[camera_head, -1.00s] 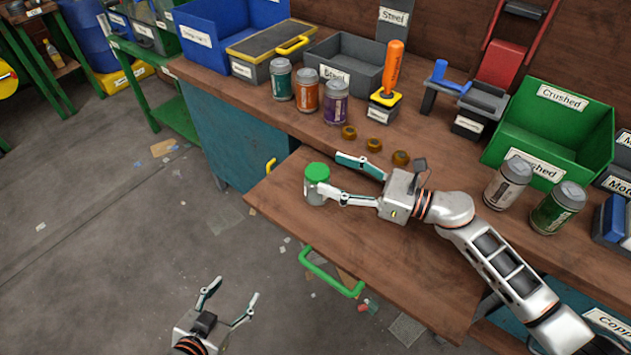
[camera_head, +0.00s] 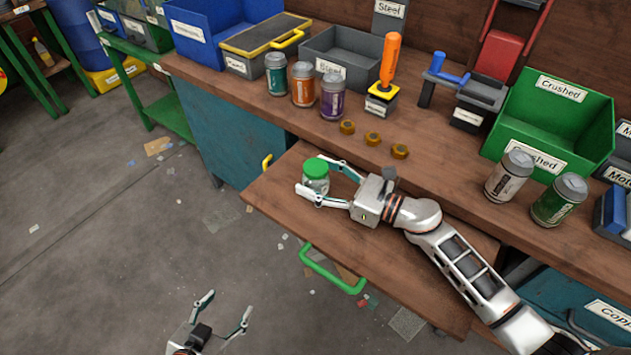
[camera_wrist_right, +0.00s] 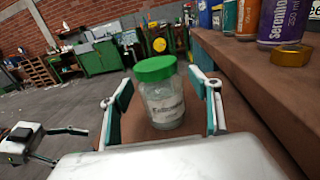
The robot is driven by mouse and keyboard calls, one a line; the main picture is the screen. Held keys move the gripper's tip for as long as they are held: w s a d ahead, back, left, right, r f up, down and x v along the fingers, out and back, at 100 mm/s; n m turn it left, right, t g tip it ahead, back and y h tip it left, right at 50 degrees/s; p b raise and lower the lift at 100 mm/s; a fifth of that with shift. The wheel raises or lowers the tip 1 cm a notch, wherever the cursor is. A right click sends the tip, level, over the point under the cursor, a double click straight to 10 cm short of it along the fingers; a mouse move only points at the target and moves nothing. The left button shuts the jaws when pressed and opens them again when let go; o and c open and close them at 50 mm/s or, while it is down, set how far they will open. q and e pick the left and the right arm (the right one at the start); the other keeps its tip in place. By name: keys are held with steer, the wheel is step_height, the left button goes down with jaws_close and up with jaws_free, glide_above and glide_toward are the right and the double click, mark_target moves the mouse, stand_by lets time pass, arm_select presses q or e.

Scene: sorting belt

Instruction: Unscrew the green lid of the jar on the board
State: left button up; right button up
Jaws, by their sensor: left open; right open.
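The glass jar (camera_head: 315,183) with its green lid (camera_head: 315,167) stands upright on the pull-out wooden board (camera_head: 400,265), near its left end. The lid sits on the jar. My right gripper (camera_head: 318,180) is open, with its two fingers on either side of the jar. In the right wrist view the jar (camera_wrist_right: 163,103) with its green lid (camera_wrist_right: 155,69) stands between the open fingers, with a gap on each side. My left gripper (camera_head: 226,305) is open and empty, over the floor at the bottom of the head view.
Two more cans (camera_head: 510,177) stand right of my right arm. A green handle (camera_head: 330,272) sticks out at the board's front. Open floor lies to the left.

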steer(key=shift+a, duration=0.1)
steer(key=shift+c, duration=0.3)
steer(key=c, duration=1.3)
steer(key=shift+c, duration=0.2)
steer(key=shift+r, duration=0.1)
steer(key=shift+w+r, duration=0.1)
steer(key=shift+r, duration=0.4)
step_height(320, 180, up, 19)
steer(key=p, duration=0.7)
